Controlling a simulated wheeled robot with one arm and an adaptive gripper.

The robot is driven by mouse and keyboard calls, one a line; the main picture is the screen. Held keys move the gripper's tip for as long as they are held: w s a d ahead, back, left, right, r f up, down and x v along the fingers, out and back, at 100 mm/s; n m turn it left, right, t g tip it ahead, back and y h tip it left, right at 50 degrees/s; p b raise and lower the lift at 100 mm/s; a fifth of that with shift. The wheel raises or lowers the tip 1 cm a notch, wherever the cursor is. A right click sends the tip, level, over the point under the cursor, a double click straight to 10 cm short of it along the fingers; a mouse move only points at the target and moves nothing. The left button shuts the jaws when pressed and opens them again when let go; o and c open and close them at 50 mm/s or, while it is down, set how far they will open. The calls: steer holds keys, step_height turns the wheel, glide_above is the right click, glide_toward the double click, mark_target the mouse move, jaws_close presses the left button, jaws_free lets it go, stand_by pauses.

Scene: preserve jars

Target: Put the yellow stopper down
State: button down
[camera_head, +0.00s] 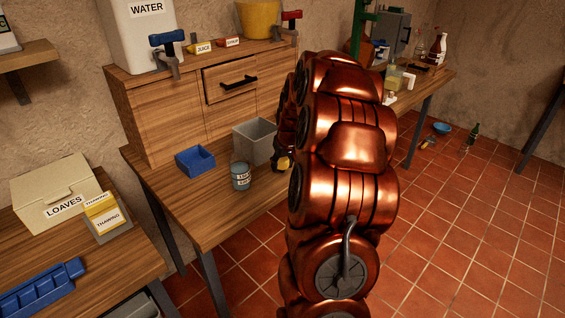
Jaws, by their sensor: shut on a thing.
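The grey open bin (255,141) stands just left of the gripper. I cannot tell whether the stopper touches the bench.
A labelled grey-blue jar (240,177) and a blue open tray (195,161) stand on the workbench (198,201). A wooden cabinet (185,114) rises behind them. Bare bench lies in front of the jar. My arm hides the bench's right end.

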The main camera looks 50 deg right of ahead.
steer(key=shift+f, duration=0.2)
steer(key=c, duration=0.6)
jaws_free()
steer(key=shift+c, duration=0.2)
steer(key=shift+r, duration=0.1)
